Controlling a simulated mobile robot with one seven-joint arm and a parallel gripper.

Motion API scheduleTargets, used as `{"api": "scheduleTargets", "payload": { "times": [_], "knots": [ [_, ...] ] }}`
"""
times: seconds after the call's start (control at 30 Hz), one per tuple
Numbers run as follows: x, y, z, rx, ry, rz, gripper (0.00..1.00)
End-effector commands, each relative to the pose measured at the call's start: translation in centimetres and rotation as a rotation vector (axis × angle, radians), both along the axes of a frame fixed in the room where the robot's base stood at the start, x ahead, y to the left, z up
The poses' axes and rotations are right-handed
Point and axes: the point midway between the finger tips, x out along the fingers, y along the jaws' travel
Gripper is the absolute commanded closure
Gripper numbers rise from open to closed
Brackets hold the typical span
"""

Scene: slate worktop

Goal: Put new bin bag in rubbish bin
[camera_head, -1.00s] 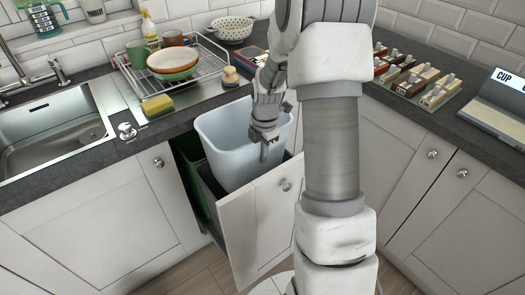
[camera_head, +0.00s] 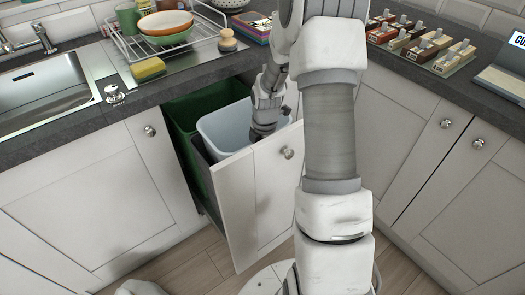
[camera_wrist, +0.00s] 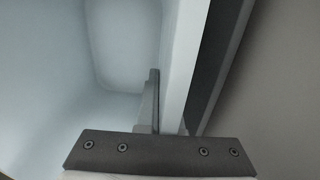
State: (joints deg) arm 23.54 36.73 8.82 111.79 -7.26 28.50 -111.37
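The rubbish bin (camera_head: 222,133) is a pale blue-white tub standing upright in the pulled-out drawer, its rim near the top of the drawer front. My gripper (camera_head: 261,134) points down at the bin's wall on the drawer-front side. In the wrist view my gripper (camera_wrist: 166,110) straddles this wall: one finger is inside the bin (camera_wrist: 110,60), close against the wall, and the other is mostly hidden. It looks shut on the wall. The visible inside of the bin is smooth and bare. I see no bin bag in any view.
A green bin (camera_head: 190,112) stands behind the pale bin in the same drawer. The white drawer front (camera_head: 250,195) juts into the room. The dark worktop (camera_head: 170,95) holds a dish rack (camera_head: 160,45), a yellow sponge (camera_head: 148,69) and a brush (camera_head: 228,42).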

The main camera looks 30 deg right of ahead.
Motion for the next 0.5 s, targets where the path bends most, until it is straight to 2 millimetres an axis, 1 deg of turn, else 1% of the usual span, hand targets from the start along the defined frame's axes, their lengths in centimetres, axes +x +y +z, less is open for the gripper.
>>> {"api": "scheduleTargets", "payload": {
  "times": [0.03, 0.2, 0.4, 0.5],
  "knots": [
    [0.0, 0.0, -1.2, 0.001, 0.001, 0.0, 1.0],
    [0.0, 0.0, -3.6, 0.001, 0.001, 0.0, 1.0],
    [0.0, 0.0, -6.0, 0.001, 0.001, -0.001, 1.0],
    [0.0, 0.0, -6.8, 0.001, 0.001, 0.0, 1.0]
  ]
}}
